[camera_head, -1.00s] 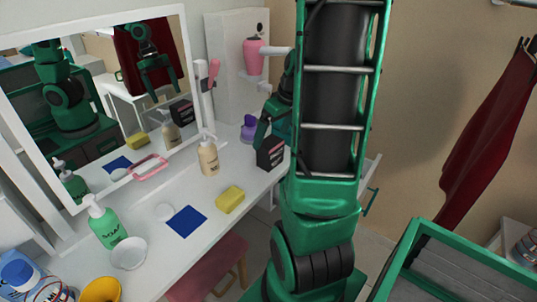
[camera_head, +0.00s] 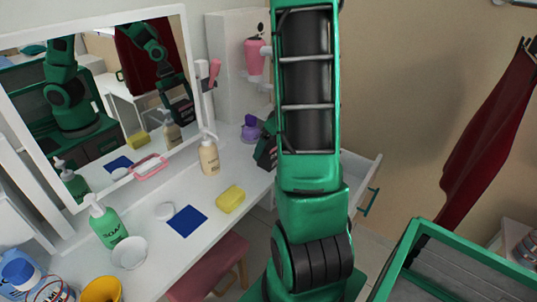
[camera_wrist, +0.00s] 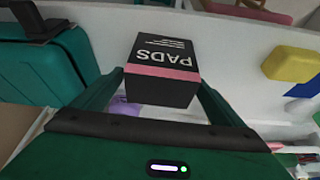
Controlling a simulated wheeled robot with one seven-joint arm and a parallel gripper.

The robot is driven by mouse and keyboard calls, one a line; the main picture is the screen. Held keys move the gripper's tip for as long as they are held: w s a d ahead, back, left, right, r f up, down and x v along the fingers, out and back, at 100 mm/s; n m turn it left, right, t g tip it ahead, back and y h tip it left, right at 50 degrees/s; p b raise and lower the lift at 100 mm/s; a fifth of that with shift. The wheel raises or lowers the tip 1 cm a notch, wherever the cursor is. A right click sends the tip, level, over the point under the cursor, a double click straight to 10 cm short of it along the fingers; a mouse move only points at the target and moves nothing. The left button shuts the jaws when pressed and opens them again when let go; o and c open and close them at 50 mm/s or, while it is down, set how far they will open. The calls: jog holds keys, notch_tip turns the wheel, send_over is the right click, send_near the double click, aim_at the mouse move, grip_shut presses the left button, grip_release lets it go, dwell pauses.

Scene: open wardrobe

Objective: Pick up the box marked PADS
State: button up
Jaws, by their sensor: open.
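The box marked PADS (camera_wrist: 160,60) is black with a pink stripe and white lettering. In the wrist view it stands on the white tabletop between the two fingers of my gripper (camera_wrist: 158,92). The fingers are spread, with one on each side of the box, and I see no clear grip on it. In the head view my arm hides most of the gripper. Only a dark piece shows beside the arm at the table's right end, and I cannot clearly separate box from finger there.
A purple object (camera_head: 251,130) stands close to the box. A pump bottle (camera_head: 209,156), a yellow sponge (camera_head: 230,198) and a blue cloth (camera_head: 187,220) are on the table (camera_head: 150,200). A mirror (camera_head: 120,110) stands behind. An open drawer (camera_head: 360,175) juts out at right.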

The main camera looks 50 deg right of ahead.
jog(key=shift+x, duration=1.35)
jog(key=c, duration=1.2)
jog(key=shift+c, duration=0.2)
